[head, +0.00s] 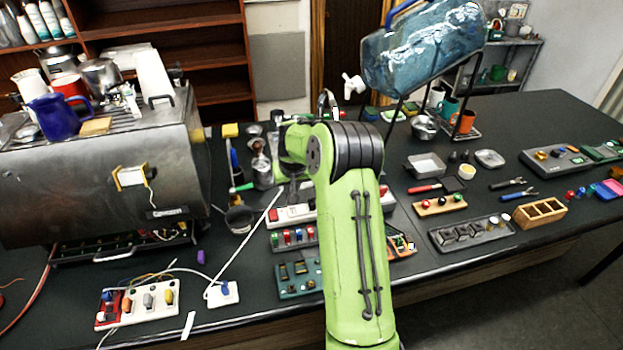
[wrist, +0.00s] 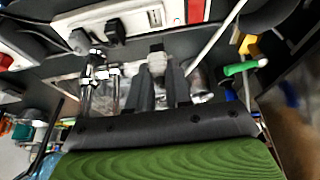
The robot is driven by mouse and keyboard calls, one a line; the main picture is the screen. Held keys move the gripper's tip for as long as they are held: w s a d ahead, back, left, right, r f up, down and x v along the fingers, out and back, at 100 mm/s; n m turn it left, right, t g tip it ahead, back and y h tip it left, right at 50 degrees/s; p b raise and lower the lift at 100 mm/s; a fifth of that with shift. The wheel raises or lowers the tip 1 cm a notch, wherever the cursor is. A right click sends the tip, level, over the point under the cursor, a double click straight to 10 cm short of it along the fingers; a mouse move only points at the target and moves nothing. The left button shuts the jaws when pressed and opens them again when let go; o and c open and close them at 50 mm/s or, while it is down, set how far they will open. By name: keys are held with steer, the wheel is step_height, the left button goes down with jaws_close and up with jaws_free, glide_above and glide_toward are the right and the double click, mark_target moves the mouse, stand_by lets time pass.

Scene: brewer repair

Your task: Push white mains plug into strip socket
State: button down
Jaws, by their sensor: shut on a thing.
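The power strip (wrist: 130,17) is white with a red switch (wrist: 196,11) and crosses the top of the wrist view. In the head view the strip (head: 291,214) lies partly behind my green arm. My gripper (wrist: 162,85) points toward the strip, its dark fingers shut on the white plug (wrist: 157,63). The plug shows just beyond the fingertips, close to the strip; I cannot tell whether it touches a socket. A white cord (head: 247,240) rises from a white box on the table toward my gripper. In the head view my arm hides the plug and fingertips.
A black plug (wrist: 115,31) sits at the strip beside a grey one (wrist: 79,41). A green-handled tool (wrist: 240,68) lies to the right in the wrist view. The metal brewer (head: 100,170) stands left; trays and tools cover the table right of my arm.

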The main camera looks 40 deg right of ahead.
steer(key=shift+a+f, duration=0.1)
steer(key=shift+f, duration=0.35)
steer(key=shift+d+f+b, duration=0.2)
steer(key=shift+f+b, duration=0.8)
steer(key=shift+f, duration=0.25)
steer(key=shift+f+b, duration=0.7)
steer(key=shift+f, duration=0.5)
steer(key=shift+f+b, duration=0.75)
steer(key=shift+b, duration=0.45)
steer(key=shift+a, duration=0.1)
steer(key=c, duration=1)
jaws_free()
steer(key=shift+o, duration=0.2)
steer(key=v, duration=1.5)
steer(key=shift+r+p, duration=0.4)
